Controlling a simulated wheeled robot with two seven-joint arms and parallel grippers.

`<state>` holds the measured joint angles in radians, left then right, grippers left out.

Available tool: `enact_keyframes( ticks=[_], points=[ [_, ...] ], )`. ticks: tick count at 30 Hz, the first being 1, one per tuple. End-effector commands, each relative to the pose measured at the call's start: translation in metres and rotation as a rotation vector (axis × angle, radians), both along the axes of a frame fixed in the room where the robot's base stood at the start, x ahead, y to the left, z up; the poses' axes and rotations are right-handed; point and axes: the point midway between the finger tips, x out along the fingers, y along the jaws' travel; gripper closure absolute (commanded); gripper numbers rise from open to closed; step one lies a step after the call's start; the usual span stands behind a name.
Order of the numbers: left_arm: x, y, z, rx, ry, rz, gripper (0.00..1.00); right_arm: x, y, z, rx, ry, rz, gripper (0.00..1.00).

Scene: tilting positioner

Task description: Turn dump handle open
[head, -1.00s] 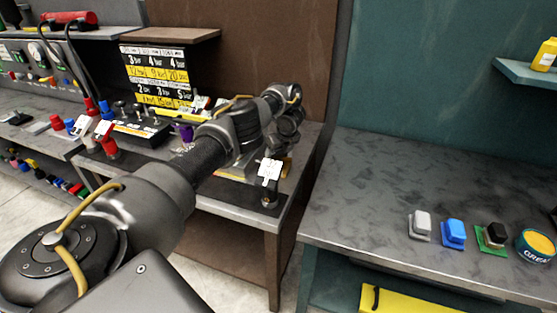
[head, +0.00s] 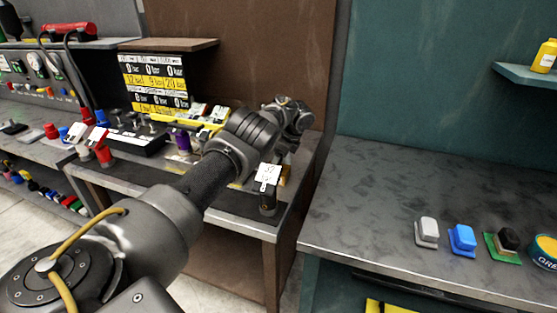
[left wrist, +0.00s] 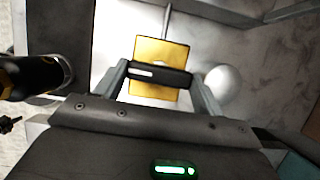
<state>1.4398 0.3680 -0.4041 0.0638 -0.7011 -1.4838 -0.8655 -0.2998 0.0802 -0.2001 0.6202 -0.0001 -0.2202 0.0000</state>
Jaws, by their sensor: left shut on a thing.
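In the left wrist view, my left gripper (left wrist: 160,80) is closed around a dark bar-shaped handle (left wrist: 172,76), which spans crosswise between its fingers and has a pale strip on it. A yellow plate (left wrist: 160,52) with a thin rod sits behind the handle. I take this handle for the dump handle; no label on it is readable. In the head view, my left arm reaches over the brown bench, and the wrist largely hides the gripper and handle. A bit of yellow (head: 286,174) shows below the wrist, beside a white tag (head: 267,175).
A dark post (head: 267,202) stands at the bench's front corner under the tag. A display board (head: 155,82) shows "0 bar" in its top row. Purple and red knobs and a switch box lie left of my arm. Grey, blue and black buttons (head: 462,239) stand on the right bench.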

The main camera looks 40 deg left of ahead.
Motion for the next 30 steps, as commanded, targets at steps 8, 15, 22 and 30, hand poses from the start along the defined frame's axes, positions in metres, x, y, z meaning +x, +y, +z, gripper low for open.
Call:
enact_keyframes(
  ticks=[8,15,22,30],
  points=[
    [0.0000,0.0016,0.0012,0.003,-0.001,0.033,0.54,-0.0001,0.0002,-0.0013,0.000,0.000,0.000,1.00],
    [0.0001,0.0021,0.0018,0.003,-0.002,0.036,0.54,-0.0001,0.0002,-0.0012,0.000,0.000,0.000,1.00],
    [0.0002,0.0019,0.0016,0.003,-0.003,0.034,0.10,-0.0002,0.0002,-0.0012,0.000,0.000,0.000,1.00],
    [0.0004,0.0011,0.0009,0.002,-0.002,0.030,0.09,-0.0003,0.0004,-0.0011,0.001,0.000,-0.001,1.00]
  ],
)
